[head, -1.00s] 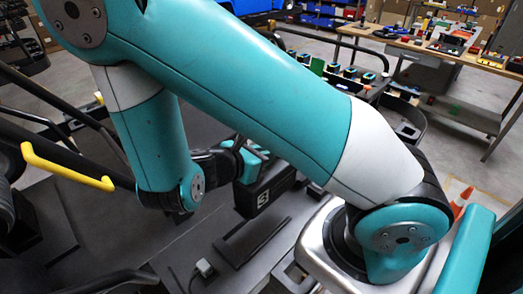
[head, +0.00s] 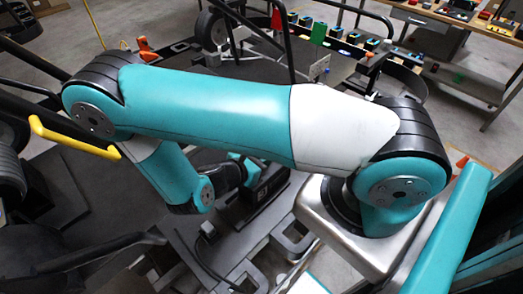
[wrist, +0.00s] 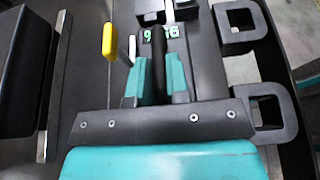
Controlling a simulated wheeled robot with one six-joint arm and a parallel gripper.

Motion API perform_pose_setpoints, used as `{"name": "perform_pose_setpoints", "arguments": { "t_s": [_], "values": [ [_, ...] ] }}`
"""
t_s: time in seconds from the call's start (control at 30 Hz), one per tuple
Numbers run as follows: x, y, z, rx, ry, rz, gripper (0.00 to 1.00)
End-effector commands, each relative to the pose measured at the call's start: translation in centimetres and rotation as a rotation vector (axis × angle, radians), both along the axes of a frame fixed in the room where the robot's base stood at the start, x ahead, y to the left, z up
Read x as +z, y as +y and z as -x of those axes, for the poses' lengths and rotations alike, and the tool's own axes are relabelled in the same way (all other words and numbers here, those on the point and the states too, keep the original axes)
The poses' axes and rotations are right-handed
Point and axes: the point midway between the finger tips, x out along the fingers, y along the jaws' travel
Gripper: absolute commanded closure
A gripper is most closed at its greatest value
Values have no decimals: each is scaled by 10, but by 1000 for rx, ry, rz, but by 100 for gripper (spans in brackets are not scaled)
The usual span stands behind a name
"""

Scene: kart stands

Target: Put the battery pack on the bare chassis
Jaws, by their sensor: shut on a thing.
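The battery pack (head: 268,190) is a black box with a white mark on its side, in the middle of the head view. My gripper (head: 243,172) is at its top, partly hidden by my arm. In the wrist view, the teal fingers of my gripper (wrist: 158,84) are shut on the black handle (wrist: 158,50) of the pack, with green-white digits beyond it. The dark flat chassis (head: 185,238) lies under and around the pack. The pack's underside is hidden, so I cannot tell whether it touches the chassis.
A yellow handle (head: 70,140) stands at the left, and it also shows in the wrist view (wrist: 109,40). Grey loop brackets (wrist: 268,105) are at the right of the wrist view. A black cable (head: 207,245) lies near the pack. Workbenches (head: 455,20) stand behind.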

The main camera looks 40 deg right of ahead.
Motion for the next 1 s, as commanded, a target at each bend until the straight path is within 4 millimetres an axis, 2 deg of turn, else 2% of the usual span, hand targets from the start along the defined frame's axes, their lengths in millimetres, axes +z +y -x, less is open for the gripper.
{"name": "perform_pose_setpoints", "arguments": {
  "t_s": [0.37, 0.4, 0.5, 0.77, 0.87, 1.0],
  "values": [
    [-4, -1, 0, 0, -2, 5, 100],
    [-6, 0, 0, 0, 0, 0, 77],
    [-5, 0, 0, 0, 0, 0, 59],
    [-4, 0, 0, 0, 0, 0, 59],
    [-4, 7, -1, 4, -1, -1, 59],
    [3, 29, 0, 6, -4, -3, 59]
  ]
}}
